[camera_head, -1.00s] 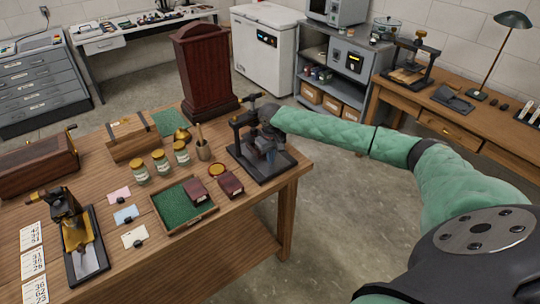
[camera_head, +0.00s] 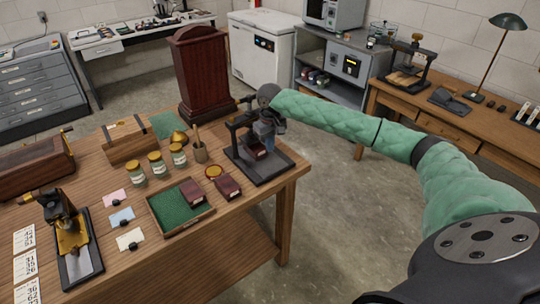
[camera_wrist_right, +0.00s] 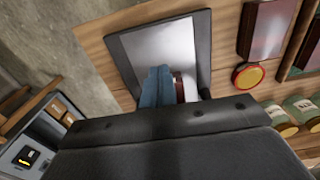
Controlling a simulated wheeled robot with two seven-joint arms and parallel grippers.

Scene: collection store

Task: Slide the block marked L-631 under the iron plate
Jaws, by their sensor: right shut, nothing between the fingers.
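A screw press (camera_head: 240,137) stands at the right end of the wooden table, with a dark base and bed (camera_head: 272,172). A dark red block (camera_head: 254,148) sits on the bed at the press; its mark is unreadable, and I cannot tell how far it is under the iron plate. My right gripper (camera_head: 266,132) is shut and empty, just beside the block. In the right wrist view the blue fingers (camera_wrist_right: 155,88) are over the pale bed plate (camera_wrist_right: 160,48), next to the block's reddish edge (camera_wrist_right: 180,88). The wrist hides much of the press. My left gripper is out of view.
Another dark red block (camera_head: 227,187) lies on the table and one (camera_head: 193,190) in the green-lined tray (camera_head: 180,227). The table's right edge is close.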

